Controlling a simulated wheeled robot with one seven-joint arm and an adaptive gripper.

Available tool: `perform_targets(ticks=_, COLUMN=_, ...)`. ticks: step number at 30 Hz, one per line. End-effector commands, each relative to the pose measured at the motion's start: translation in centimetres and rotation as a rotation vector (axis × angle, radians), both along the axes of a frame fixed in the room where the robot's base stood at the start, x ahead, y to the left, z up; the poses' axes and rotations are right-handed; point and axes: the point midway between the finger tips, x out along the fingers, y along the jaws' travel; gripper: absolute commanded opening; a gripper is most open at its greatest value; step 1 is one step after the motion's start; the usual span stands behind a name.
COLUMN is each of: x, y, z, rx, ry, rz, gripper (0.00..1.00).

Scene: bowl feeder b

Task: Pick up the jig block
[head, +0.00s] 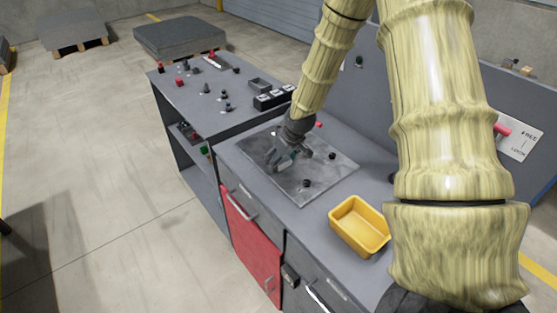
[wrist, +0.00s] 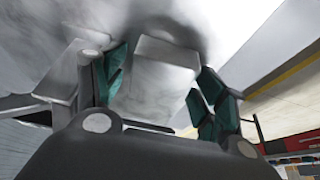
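The jig block is a pale grey rectangular block (wrist: 165,68) in the middle of the wrist view, between the two fingers of my gripper (wrist: 163,85). The teal pads stand on both sides of it, very close to its sides. I cannot tell whether both pads press on it or a small gap remains. In the head view my gripper (head: 289,158) is low over the dark metal plate (head: 318,178) on the bench. There the block cannot be told apart from the fingers.
A yellow bin (head: 358,226) stands on the bench in front of the plate. Small dark knobs (head: 332,156) (head: 306,183) are on the plate. The bench at the back left (head: 190,95) holds several small parts. A grey panel rises behind on the right.

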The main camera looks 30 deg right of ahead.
Motion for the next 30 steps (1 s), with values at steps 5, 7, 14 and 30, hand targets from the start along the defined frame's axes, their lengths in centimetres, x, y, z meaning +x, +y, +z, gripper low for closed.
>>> perform_targets(ticks=5, x=0.0, y=0.0, z=0.0, rx=0.000, ry=0.000, rz=0.000, gripper=0.31)
perform_targets(ticks=7, x=0.0, y=0.0, z=0.0, rx=0.000, ry=0.000, rz=0.000, gripper=0.18)
perform_targets(ticks=14, x=0.0, y=0.0, z=0.1, rx=0.000, ry=-0.001, rz=0.000, gripper=0.17)
perform_targets(ticks=30, x=-0.1, y=2.7, z=1.3, rx=-0.002, ry=0.000, rz=0.003, gripper=0.17)
